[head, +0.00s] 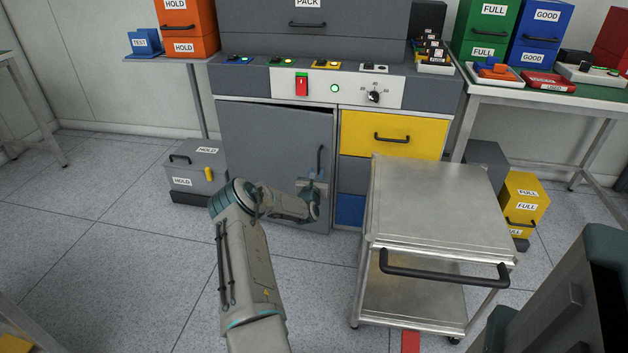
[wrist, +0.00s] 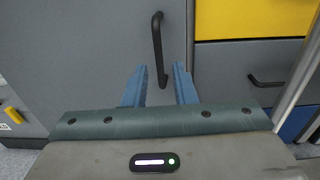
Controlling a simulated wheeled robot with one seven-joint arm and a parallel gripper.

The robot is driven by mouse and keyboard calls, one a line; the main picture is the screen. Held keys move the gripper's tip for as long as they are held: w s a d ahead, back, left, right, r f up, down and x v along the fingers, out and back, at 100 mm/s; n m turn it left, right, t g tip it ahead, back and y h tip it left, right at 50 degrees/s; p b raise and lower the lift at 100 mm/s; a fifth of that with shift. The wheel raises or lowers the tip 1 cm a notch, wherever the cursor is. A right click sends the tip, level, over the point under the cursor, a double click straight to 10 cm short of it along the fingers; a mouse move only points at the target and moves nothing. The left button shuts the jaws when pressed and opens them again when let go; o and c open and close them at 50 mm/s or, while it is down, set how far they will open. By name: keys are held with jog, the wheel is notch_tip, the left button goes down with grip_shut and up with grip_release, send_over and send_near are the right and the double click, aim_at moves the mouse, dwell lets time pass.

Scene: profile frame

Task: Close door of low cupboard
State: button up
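The low cupboard's grey door (head: 265,150) is in the middle of the head view and stands slightly ajar, with a dark gap along its top edge. Its dark upright bar handle (head: 319,160) is near the door's right edge. The door (wrist: 90,60) and handle (wrist: 156,35) also show in the wrist view. My gripper (head: 316,181) is in front of the door at the handle's lower part. In the wrist view my gripper (wrist: 159,68) has its two blue fingers apart, one on each side of the handle's lower end. Whether they touch it I cannot tell.
Yellow (head: 390,134), grey and blue drawers are right of the door. A metal trolley (head: 435,200) stands close in front of them, right of my arm. A grey HOLD box (head: 196,172) is on the floor at the left. Floor left of my arm is clear.

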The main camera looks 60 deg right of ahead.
jog(key=shift+p+v, duration=0.75)
jog(key=shift+v, duration=2.1)
